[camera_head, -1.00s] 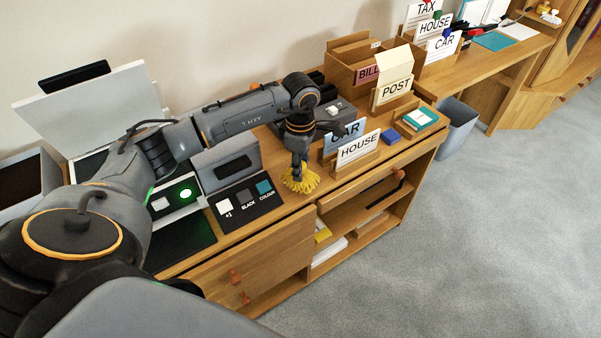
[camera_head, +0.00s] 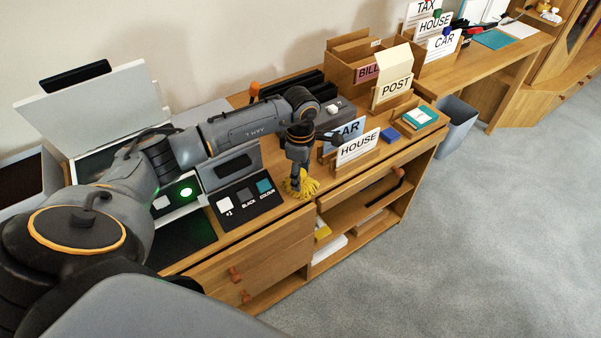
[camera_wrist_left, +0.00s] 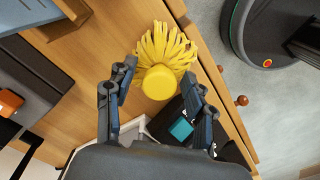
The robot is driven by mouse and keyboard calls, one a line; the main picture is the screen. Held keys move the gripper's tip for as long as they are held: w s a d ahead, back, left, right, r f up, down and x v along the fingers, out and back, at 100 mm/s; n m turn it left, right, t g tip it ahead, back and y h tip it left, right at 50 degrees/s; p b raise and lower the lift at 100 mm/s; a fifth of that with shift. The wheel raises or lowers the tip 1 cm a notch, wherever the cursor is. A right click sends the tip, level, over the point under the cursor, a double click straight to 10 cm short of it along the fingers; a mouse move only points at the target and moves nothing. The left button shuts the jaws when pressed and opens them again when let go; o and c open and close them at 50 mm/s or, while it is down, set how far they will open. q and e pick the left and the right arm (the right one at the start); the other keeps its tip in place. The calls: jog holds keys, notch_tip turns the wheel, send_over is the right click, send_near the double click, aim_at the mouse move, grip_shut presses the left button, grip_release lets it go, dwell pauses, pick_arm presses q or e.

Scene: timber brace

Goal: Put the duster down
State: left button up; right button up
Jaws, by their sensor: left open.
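The yellow duster (camera_head: 300,187) is on the wooden desk top near its front edge, beside the black panel with its labelled squares. In the left wrist view the duster (camera_wrist_left: 162,62) shows its round yellow cap and spread strands. My left gripper (camera_head: 299,172) points down right above it. In the left wrist view the open fingers (camera_wrist_left: 158,92) stand apart on either side of the cap, with gaps visible. The lower part of the duster is partly hidden by the gripper in the head view. My right gripper does not show.
The black panel (camera_head: 245,203) lies left of the duster. The HOUSE card (camera_head: 358,147) stands to its right, with a blue block (camera_head: 389,135) beyond. The wooden desk (camera_head: 262,238) drops to a grey floor. A bare strip of desk lies between duster and cards.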

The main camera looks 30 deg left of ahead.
pick_arm(q)
notch_tip(320, 180, up, 12)
jog(key=b, duration=0.1)
jog(key=shift+r, duration=0.15)
jog(key=shift+d, duration=0.1)
